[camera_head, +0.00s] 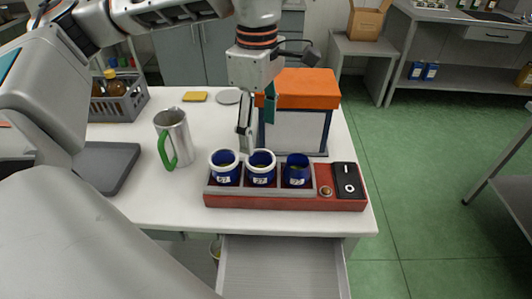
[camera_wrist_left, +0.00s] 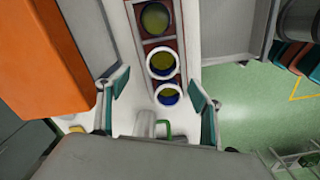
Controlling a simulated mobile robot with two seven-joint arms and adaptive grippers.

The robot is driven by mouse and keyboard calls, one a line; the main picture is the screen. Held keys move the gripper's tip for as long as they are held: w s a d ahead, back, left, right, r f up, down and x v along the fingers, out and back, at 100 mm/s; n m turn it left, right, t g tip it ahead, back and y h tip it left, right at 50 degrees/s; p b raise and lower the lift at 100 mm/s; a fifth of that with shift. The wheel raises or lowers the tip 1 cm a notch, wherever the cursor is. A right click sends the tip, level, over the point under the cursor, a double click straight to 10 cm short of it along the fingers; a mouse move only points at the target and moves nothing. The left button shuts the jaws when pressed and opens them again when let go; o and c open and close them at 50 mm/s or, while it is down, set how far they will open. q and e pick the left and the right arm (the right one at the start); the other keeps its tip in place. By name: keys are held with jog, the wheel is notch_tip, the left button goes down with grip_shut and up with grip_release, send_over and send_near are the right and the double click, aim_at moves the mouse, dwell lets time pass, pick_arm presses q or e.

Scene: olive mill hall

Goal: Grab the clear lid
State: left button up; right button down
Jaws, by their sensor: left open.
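A flat, pale round disc (camera_head: 228,97), perhaps the clear lid, lies on the white table (camera_head: 130,205) behind the cups; I cannot tell for sure that it is the lid. My left gripper (camera_head: 257,136) points down, open and empty, beside the orange-topped box and behind the row of cups. In the left wrist view the two fingers (camera_wrist_left: 158,84) stand wide apart, with the cups beyond them. The disc does not show clearly there. My right gripper is not in view.
A red rack (camera_head: 285,200) holds three blue cups, two with white rims. The orange-topped box (camera_head: 300,88) stands close behind. A metal jug (camera_head: 174,135) with a green handle, a yellow pad (camera_head: 195,97) and a grey crate (camera_head: 120,100) stand left. A drawer (camera_head: 280,265) is open in front.

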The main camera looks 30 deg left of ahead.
aim_at(256, 157)
pick_arm(q)
jog(key=f, duration=0.5)
jog(key=shift+s+a+f, duration=0.2)
jog(key=shift+s+a, duration=0.15)
jog(key=shift+s, duration=0.05)
jog(key=shift+f+b, duration=0.3)
jog(key=shift+f, duration=0.15)
jog(key=shift+w, duration=0.1)
jog(key=c, duration=1)
